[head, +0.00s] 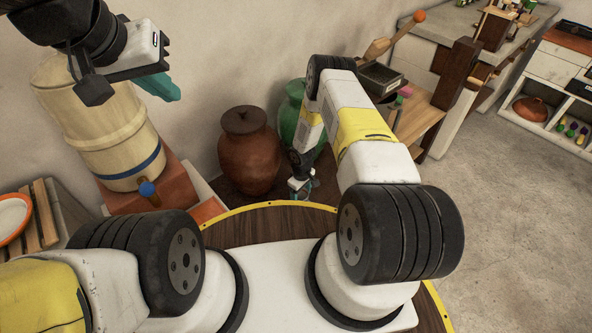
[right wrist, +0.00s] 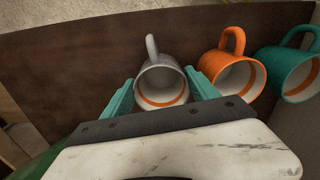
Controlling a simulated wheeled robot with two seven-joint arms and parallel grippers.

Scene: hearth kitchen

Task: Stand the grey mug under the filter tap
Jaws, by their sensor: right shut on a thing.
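The grey mug (right wrist: 160,82) shows in the right wrist view, its mouth towards the camera, with an orange ring inside and its handle at the top. My right gripper (right wrist: 160,92) has its teal fingers either side of the mug, shut on it. In the head view my right gripper (head: 302,186) is low beside the clay jar; the mug cannot be made out there. The filter (head: 95,125) is a cream barrel with a blue band and a blue-knobbed tap (head: 148,189) low at its front. My left gripper (head: 160,86) is above and right of the filter; its opening is unclear.
An orange mug (right wrist: 231,74) and a teal mug (right wrist: 290,72) stand right of the grey one by a dark wooden surface (right wrist: 70,60). A lidded clay jar (head: 248,150) and a green jar (head: 291,112) are near my right gripper. The filter sits on a terracotta block (head: 125,202).

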